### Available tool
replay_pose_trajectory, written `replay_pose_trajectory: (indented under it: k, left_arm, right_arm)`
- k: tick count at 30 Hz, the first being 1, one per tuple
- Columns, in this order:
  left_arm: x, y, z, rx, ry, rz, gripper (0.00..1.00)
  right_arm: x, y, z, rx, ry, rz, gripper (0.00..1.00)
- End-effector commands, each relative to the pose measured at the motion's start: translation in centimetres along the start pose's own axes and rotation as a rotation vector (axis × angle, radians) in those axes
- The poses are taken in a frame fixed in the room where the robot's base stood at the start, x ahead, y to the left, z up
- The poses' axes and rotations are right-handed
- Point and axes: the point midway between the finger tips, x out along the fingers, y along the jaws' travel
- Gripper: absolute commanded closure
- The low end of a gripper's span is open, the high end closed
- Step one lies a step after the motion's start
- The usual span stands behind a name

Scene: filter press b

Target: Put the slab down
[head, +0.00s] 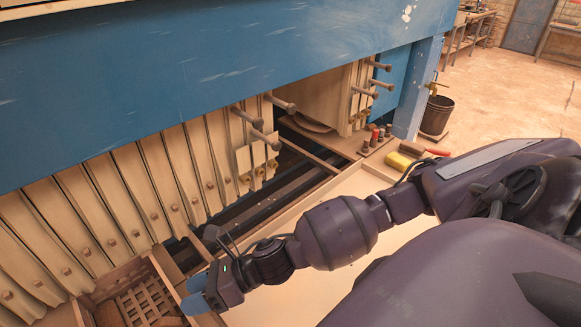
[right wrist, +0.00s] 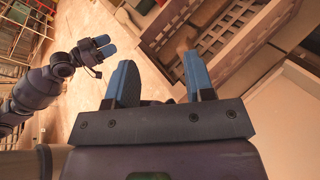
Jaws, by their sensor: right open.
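I cannot make out a slab for certain in either view. My right gripper (head: 194,293) is open beside the wooden crate with a lattice floor (head: 118,290), at the lower left of the head view. In the right wrist view its two blue fingers (right wrist: 166,84) stand apart. A dark shape shows partly behind the left finger, and I cannot tell what it is. My left gripper (right wrist: 106,46) shows at the upper left of the right wrist view, with blue fingertips close together. Whether it is open or shut is unclear.
The filter press has a blue beam (head: 200,65) above a row of pale plates (head: 110,205), with a gap before the end plates (head: 322,100). A dark bucket (head: 437,115) stands on the floor beyond.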

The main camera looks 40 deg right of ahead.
Motion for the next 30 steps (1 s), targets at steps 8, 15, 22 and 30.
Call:
replay_pose_trajectory:
  k: [8,15,22,30]
  left_arm:
    - [0.0,0.0,0.0,0.000,0.001,0.000,0.43]
    - [0.0,0.0,0.0,0.000,0.001,0.000,0.43]
    - [0.0,0.0,0.0,-0.001,0.001,0.000,0.43]
    - [0.0,0.0,0.0,0.000,0.000,0.000,0.43]
  right_arm:
    - [2.0,0.7,-0.2,0.835,-0.259,-0.077,0.51]
    - [-0.4,-2.2,-2.3,1.565,-0.559,-0.136,0.51]
    - [-6.4,-5.6,-8.4,2.220,-0.972,-0.165,0.51]
    - [-13.9,-6.5,-16.2,2.663,-1.466,-0.133,0.51]
